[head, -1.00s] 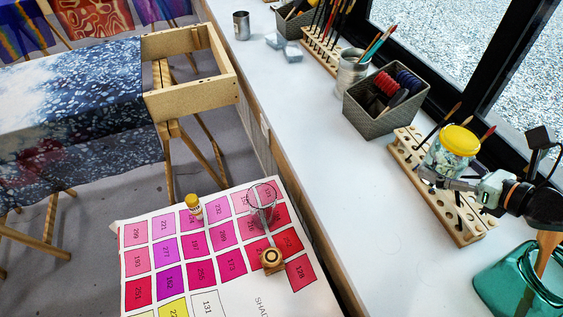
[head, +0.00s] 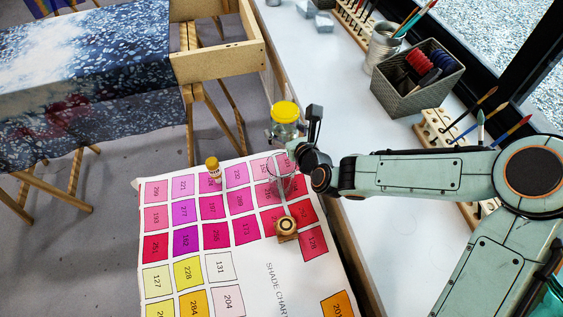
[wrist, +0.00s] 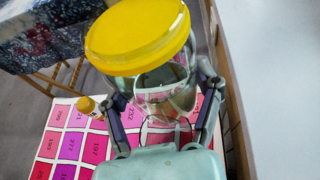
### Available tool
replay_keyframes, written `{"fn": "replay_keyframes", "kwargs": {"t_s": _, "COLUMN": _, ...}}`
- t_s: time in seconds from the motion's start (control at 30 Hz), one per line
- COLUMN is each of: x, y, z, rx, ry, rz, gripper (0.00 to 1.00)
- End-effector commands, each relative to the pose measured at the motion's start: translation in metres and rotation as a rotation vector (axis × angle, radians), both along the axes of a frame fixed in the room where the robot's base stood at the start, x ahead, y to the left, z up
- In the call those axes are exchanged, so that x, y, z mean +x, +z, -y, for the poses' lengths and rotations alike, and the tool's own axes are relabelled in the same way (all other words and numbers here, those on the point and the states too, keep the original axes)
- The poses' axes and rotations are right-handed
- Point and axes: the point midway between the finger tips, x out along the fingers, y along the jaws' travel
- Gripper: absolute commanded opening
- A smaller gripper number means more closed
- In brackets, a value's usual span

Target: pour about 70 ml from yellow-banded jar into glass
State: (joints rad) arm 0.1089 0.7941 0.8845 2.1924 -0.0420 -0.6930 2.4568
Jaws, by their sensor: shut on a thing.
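The yellow-banded jar (head: 284,127) is clear glass with a broad yellow top. My gripper (head: 297,143) is shut on it and holds it raised above the chart, near the counter's edge. In the wrist view the jar (wrist: 168,98) is between the two fingers, its yellow top (wrist: 138,30) towards the camera; it looks roughly upright. How full it is cannot be told. The clear glass (head: 274,178) stands on the chart's upper right part, just below the jar and gripper in the picture, partly hidden by my wrist.
A small yellow-capped bottle (head: 213,170) stands left of the glass on the shade chart (head: 255,290). A wooden piece with a round top (head: 286,228) sits in front of it. The white counter (head: 375,235) runs right, with a grey basket (head: 415,90) and brush racks.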

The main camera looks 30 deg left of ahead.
Motion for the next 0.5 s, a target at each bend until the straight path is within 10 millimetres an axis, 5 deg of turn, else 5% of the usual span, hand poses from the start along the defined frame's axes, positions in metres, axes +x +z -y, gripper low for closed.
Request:
{"fn": "replay_keyframes", "kwargs": {"t_s": 0.13, "x": -0.029, "y": -0.023, "z": -0.029, "rx": 0.004, "ry": -0.008, "rz": -0.007, "gripper": 0.25}}
{"fn": "replay_keyframes", "kwargs": {"t_s": 0.5, "x": -0.065, "y": -0.052, "z": -0.055, "rx": 0.006, "ry": -0.023, "rz": -0.009, "gripper": 0.25}}
